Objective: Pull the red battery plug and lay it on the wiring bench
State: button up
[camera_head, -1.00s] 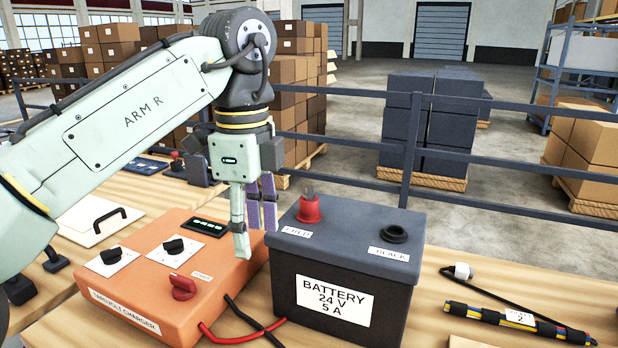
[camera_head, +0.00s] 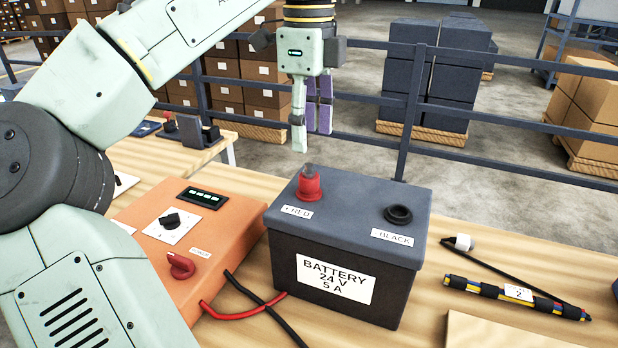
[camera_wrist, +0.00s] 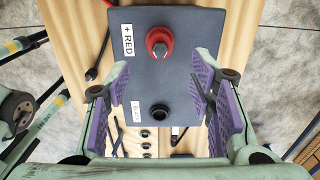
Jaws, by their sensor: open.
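The red battery plug (camera_head: 309,184) stands upright in the top of the dark grey battery (camera_head: 318,263), beside its "+ RED" label. A black round socket (camera_head: 398,214) is to its right, by the "BLACK" label. My gripper (camera_head: 309,138) is open and empty, hanging above and behind the plug in the head view, apart from it. In the wrist view the plug (camera_wrist: 159,43) is ahead, beyond the fingertips and between their lines, with the black socket (camera_wrist: 159,113) nearer the bottom. The battery stands on a wooden bench (camera_head: 475,238); I cannot tell whether this is the wiring bench.
An orange charger (camera_head: 225,240) with a red knob is left of the battery, with red and black cables between. A striped cable bundle (camera_head: 515,298) lies to the right. Another wooden bench (camera_head: 205,153) is behind left. A dark railing (camera_head: 500,110) runs behind.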

aim_at(309, 165)
jog(key=shift+f, duration=4.2)
jog(key=shift+c, duration=0.3)
grip_shut()
jog(key=shift+r, duration=3)
